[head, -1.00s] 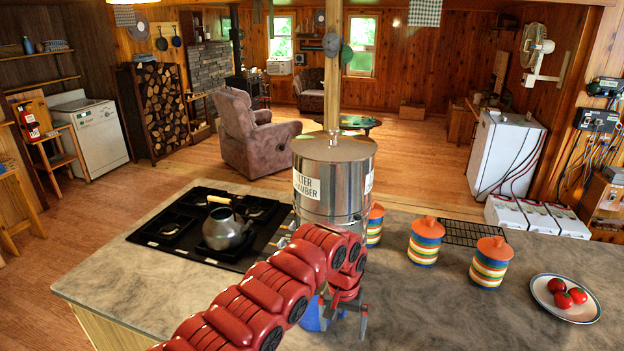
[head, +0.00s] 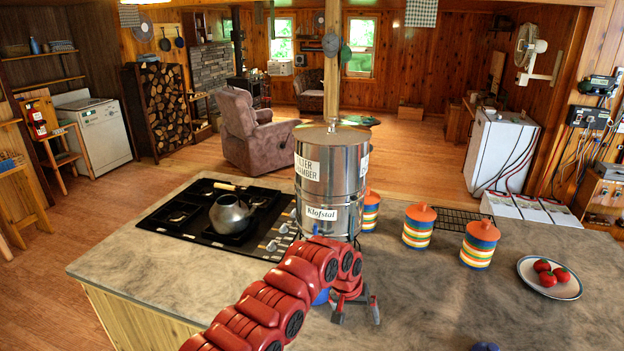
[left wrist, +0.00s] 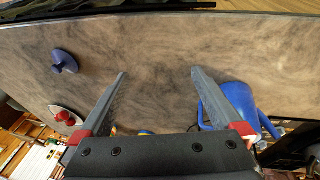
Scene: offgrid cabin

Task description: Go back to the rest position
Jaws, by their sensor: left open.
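My left gripper (head: 356,312) is open above the grey counter (head: 150,255), in front of the steel water filter (head: 331,180). Its jaws are apart and empty in the left wrist view (left wrist: 158,75). A blue object (head: 322,297) shows partly behind the left arm. In the left wrist view a blue vessel with a handle (left wrist: 228,103) stands beside and partly behind the right-hand finger. My right gripper is not in view.
A kettle (head: 231,215) sits on the black hob (head: 178,217). Striped jars (head: 419,228) and a plate (head: 527,268) of tomatoes (head: 548,277) stand to the right. A dark blue item (head: 486,347) shows at the bottom edge. Bare counter lies right of the gripper.

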